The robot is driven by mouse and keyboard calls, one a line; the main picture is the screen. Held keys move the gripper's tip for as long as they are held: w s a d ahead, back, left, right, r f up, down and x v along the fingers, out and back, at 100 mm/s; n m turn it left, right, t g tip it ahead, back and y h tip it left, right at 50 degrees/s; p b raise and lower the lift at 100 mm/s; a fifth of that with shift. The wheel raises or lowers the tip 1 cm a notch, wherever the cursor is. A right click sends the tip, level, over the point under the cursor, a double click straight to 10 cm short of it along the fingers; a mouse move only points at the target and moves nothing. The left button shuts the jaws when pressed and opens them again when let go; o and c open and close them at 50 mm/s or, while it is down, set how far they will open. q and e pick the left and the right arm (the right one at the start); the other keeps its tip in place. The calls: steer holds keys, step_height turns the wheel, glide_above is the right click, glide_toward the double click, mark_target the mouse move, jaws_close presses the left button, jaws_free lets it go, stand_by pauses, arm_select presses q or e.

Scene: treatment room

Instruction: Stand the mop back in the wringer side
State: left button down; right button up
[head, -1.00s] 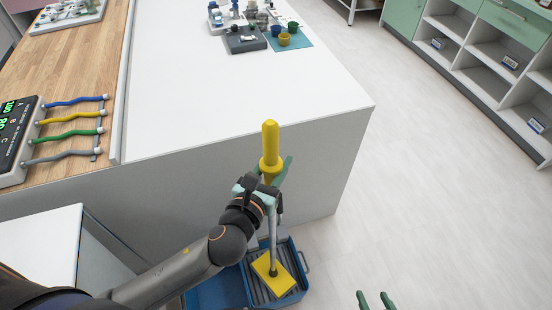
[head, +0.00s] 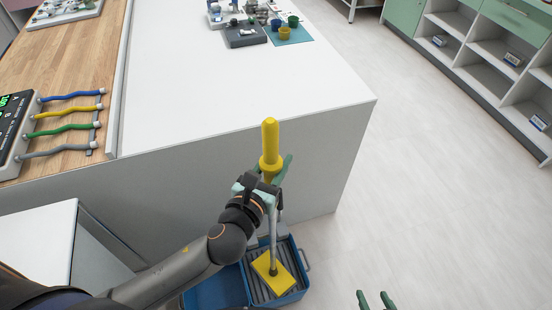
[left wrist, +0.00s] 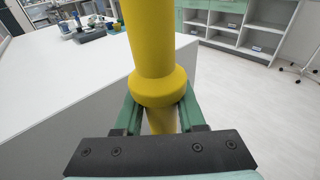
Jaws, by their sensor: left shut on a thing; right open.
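The mop has a yellow handle (head: 270,140), a grey shaft and a flat yellow head (head: 271,275). It stands nearly upright. My left gripper (head: 272,180) is shut on the handle just below its collar; the handle also shows in the left wrist view (left wrist: 152,45) between the fingers. The mop head is at the ribbed grey wringer side (head: 256,289) of the blue bucket (head: 302,247). I cannot tell whether the head rests on the ribs or hangs just above them. My right gripper (head: 375,300) is open and empty at the bottom edge, over the floor.
A white counter (head: 220,90) stands behind the bucket, with a grey block (head: 245,37) and small cups on a teal mat (head: 290,38) at its far end. A monitor with coloured leads (head: 70,115) is at left. The floor at right (head: 420,190) is clear.

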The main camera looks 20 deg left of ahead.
arm_select(q)
steer(key=shift+f, duration=0.25)
arm_select(e)
steer(key=shift+f, duration=0.2)
arm_select(q)
steer(key=c, duration=0.7)
jaws_free()
steer(key=shift+o, duration=1.4)
steer(key=shift+f, duration=0.15)
arm_select(e)
steer(key=shift+r, duration=0.15)
